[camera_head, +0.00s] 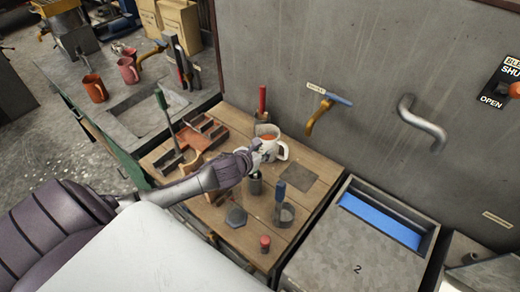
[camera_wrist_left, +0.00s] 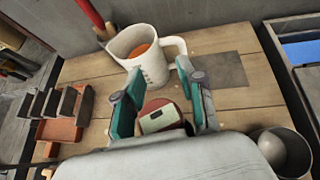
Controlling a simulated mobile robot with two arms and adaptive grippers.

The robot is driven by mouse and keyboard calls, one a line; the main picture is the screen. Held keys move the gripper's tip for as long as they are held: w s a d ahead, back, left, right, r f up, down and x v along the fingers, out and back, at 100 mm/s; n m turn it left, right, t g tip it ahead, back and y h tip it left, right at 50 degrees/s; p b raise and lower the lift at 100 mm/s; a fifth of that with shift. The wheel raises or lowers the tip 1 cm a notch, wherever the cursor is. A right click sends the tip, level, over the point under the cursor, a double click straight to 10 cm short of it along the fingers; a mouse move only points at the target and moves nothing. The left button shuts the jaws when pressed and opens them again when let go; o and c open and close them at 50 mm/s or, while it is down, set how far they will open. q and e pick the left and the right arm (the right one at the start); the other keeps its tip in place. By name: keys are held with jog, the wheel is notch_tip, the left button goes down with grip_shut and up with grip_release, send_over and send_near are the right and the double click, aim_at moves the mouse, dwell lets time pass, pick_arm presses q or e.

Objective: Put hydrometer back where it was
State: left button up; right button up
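I cannot pick out a hydrometer for sure. My left gripper (camera_head: 258,155) is beside the white mug (camera_head: 271,146) with orange-brown content. In the left wrist view my left gripper (camera_wrist_left: 158,82) has its teal fingers spread, with bare wood between the tips. A round reddish object with a pale rectangular patch (camera_wrist_left: 160,118) shows lower down between the fingers. Its lower part is hidden, and I cannot tell if the fingers touch it. The mug (camera_wrist_left: 148,58) stands just beyond the tips. My right gripper is not in view.
Left of the gripper is an orange tray with dark blocks (camera_wrist_left: 60,131). A red rod (camera_wrist_left: 90,18) stands behind the mug. A metal cup (camera_wrist_left: 285,150) is at right. The wall is behind.

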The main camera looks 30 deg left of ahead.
pick_arm(q)
jog(key=b+v, duration=0.3)
jog(key=v, duration=0.9)
jog(key=shift+r, duration=0.15)
